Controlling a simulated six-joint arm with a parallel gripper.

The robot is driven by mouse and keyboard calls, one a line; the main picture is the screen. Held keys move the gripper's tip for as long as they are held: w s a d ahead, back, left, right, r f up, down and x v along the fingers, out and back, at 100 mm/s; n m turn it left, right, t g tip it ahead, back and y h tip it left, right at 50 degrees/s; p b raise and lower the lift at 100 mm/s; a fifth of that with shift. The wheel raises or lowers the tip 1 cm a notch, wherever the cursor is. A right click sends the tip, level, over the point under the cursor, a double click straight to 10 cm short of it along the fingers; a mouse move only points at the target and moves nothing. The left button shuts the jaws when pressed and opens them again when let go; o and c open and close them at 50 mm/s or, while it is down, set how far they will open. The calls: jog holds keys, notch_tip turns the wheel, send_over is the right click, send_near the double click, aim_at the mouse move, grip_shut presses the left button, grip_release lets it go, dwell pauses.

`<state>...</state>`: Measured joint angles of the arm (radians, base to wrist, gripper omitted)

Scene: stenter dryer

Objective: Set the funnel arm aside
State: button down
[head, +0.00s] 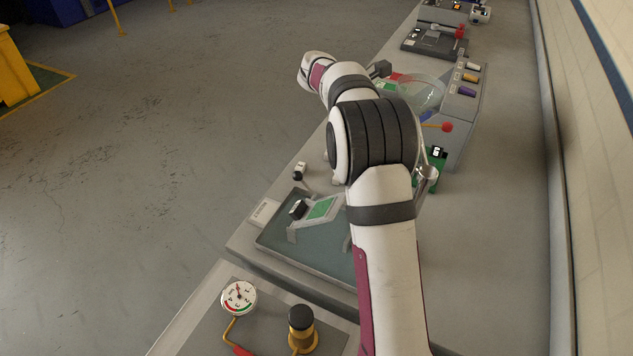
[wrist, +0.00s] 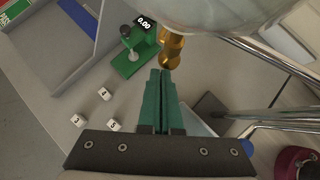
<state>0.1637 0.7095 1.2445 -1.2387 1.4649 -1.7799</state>
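A large translucent funnel bowl (wrist: 215,8) with a brass spout (wrist: 172,50) fills the top of the wrist view. In the head view, a clear glass-like bowl (head: 424,92) shows beyond my arm, which partly hides it. Thin metal rods (wrist: 275,122) run in from the right in the wrist view; I cannot tell how they join the funnel. My gripper (wrist: 161,73) has its two green fingers together, with only a thin dark line between them. Its tips are just below the brass spout in the picture; contact is unclear. I see nothing held.
A green gauge (wrist: 136,52) reading 0.00 stands left of the spout. Several numbered white cubes (wrist: 104,94) lie on the grey bench. A dark tray (head: 282,242) and a dial gauge (head: 239,298) are nearer.

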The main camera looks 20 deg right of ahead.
jog(key=shift+d, duration=0.3)
jog(key=w+a+r, duration=0.3)
jog(key=a+r, duration=0.4)
jog(key=a, duration=0.4)
jog(key=shift+r, duration=0.15)
jog(key=shift+a, duration=0.1)
jog(key=s+a+f+m+y, duration=0.2)
jog(key=s+a+m, duration=0.3)
jog(key=s, duration=0.7)
jog(key=s+a+f+m+y, duration=0.3)
jog(key=s+a+m+y, duration=0.2)
jog(key=s+m, duration=0.5)
jog(key=s+a+f+m+y, duration=0.3)
jog(key=s+a+m, duration=0.3)
jog(key=s, duration=0.9)
jog(key=shift+s+a+f+m+y, duration=0.2)
jog(key=shift+m+y, duration=0.1)
jog(key=shift+m, duration=0.6)
